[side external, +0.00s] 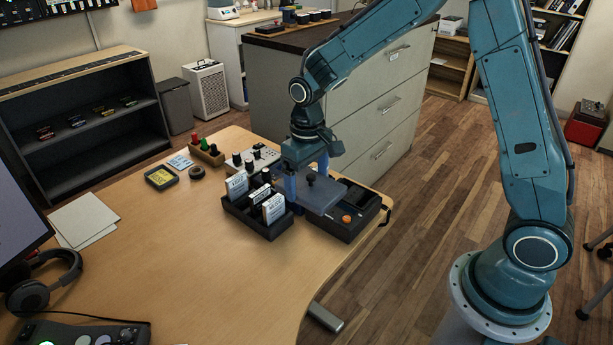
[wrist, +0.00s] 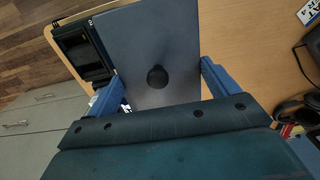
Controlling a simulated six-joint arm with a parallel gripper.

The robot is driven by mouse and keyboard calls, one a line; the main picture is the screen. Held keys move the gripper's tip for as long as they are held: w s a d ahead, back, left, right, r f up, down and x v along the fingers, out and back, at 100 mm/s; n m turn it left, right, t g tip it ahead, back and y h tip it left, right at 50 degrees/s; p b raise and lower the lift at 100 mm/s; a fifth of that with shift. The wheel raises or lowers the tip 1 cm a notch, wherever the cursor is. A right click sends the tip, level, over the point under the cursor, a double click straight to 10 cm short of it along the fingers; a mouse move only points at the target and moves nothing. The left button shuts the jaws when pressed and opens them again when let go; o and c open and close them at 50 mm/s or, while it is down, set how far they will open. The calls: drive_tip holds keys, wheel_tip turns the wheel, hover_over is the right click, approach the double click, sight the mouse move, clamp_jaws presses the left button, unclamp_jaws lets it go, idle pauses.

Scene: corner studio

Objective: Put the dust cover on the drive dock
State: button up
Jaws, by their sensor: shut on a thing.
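The dust cover (side external: 322,197) is a flat grey-blue plate with a dark knob on top. In the wrist view the cover (wrist: 137,45) lies between the two blue fingers, with its black knob facing the camera. My gripper (side external: 307,182) is shut on its sides. The drive dock (side external: 362,226) is a black box with an orange button, near the table's right edge. The cover overlaps the dock's left part in the side view; I cannot tell whether they touch. In the wrist view a black unit, seemingly the dock (wrist: 80,50), shows left of the cover.
A black bin (side external: 262,226) with several labelled upright drives stands close left of the cover. Behind it are a grey box with knobs (side external: 262,156) and a wooden block with coloured pegs (side external: 207,153). Headphones (side external: 45,280) lie at the left.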

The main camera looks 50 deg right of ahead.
drive_tip(key=w+d+f, duration=0.1)
drive_tip(key=d+f, duration=0.2)
drive_tip(key=d, duration=0.6)
hover_over(350, 192)
wheel_tip(350, 192, down, 4)
drive_tip(key=shift+a+r, duration=0.1)
drive_tip(key=shift+r, duration=0.05)
drive_tip(key=shift+f, duration=2.85)
drive_tip(key=shift+f, duration=0.65)
drive_tip(key=o, duration=0.7)
drive_tip(key=shift+r, duration=0.1)
